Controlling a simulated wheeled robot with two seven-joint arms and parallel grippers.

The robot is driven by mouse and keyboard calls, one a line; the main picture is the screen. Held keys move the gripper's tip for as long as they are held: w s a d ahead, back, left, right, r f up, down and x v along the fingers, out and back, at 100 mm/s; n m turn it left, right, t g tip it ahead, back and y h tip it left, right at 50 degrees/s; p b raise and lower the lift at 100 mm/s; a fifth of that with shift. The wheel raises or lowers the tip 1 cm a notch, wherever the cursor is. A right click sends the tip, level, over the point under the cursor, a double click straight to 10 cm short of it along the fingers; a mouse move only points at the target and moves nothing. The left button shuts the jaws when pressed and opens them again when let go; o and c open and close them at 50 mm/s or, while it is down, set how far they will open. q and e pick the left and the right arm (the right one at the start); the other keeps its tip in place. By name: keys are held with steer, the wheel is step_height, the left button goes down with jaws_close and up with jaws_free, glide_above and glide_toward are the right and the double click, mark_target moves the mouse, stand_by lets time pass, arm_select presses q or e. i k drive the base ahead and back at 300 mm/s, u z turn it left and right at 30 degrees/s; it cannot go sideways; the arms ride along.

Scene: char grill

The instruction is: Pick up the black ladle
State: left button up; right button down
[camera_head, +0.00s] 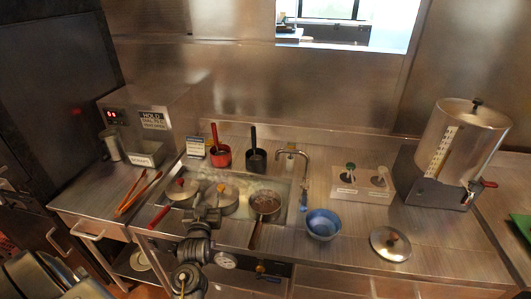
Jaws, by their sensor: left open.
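The black ladle (253,137) stands upright in a dark pot (256,161) at the back of the counter, left of the faucet. Only its black handle shows; its lower part is hidden inside the pot. My left gripper (208,212) is open at the counter's front, over the near edge of the sink area. It is apart from the ladle, nearer the camera and to its left. My right gripper is not in view.
A red pot (221,156) with a red-handled utensil stands just left of the dark pot. The faucet (292,154) rises close on the right. A blue bowl (323,224) sits right.

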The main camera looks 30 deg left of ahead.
mark_target(253, 128)
steer(key=i, duration=0.95)
